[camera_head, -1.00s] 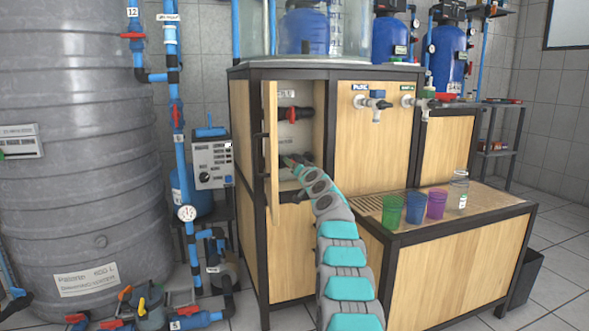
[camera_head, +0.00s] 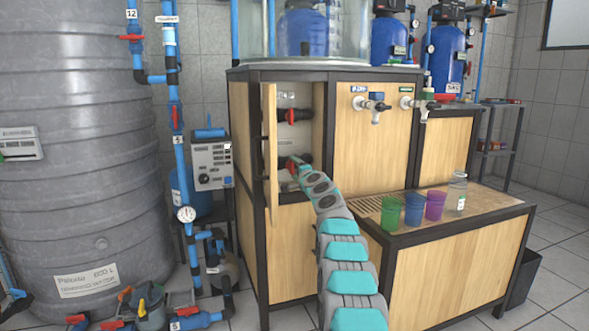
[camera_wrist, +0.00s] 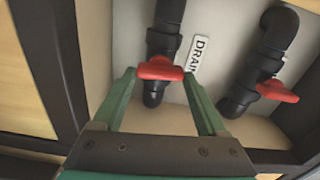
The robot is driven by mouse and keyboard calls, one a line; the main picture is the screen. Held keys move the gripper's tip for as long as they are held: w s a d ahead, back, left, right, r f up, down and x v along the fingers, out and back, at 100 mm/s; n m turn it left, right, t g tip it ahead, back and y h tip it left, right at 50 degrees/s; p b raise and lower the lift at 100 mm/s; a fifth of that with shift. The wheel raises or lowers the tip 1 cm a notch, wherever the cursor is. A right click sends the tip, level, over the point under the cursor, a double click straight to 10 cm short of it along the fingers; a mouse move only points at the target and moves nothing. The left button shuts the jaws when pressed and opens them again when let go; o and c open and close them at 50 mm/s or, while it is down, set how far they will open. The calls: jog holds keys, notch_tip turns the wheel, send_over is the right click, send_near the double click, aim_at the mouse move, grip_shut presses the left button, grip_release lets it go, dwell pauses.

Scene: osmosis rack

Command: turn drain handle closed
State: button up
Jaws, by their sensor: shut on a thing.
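The red drain handle (camera_wrist: 160,69) sits on a black pipe beside a white label reading "DRAIN" (camera_wrist: 198,57). In the wrist view it lies crosswise to the pipe, between the two green fingers of my gripper (camera_wrist: 159,76). The gripper is shut on it, with a fingertip at each end. In the head view my gripper (camera_head: 298,166) reaches into the open cabinet at the lower valve. A bit of the red handle (camera_head: 291,167) shows there; the arm hides much of the valve.
A second red valve handle (camera_wrist: 277,91) is on the neighbouring black pipe. The open wooden door (camera_head: 271,150) stands close left of my arm, and the cabinet frame (camera_wrist: 50,60) is near the left finger. Cups and a bottle (camera_head: 457,192) stand on the right counter.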

jog(key=shift+m, duration=0.7)
jog(key=o, duration=1.3)
jog(key=b+v, duration=0.1)
jog(key=b, duration=0.1)
jog(key=b+v, duration=0.1)
jog(key=shift+s+f+b, duration=0.25)
jog(key=shift+s+b, duration=0.1)
jog(key=shift+s, duration=0.05)
jog(key=shift+s+d+r, duration=0.2)
jog(key=shift+s, duration=0.15)
jog(key=b, duration=0.2)
send_near(293, 168)
jog(key=shift+w, duration=0.55)
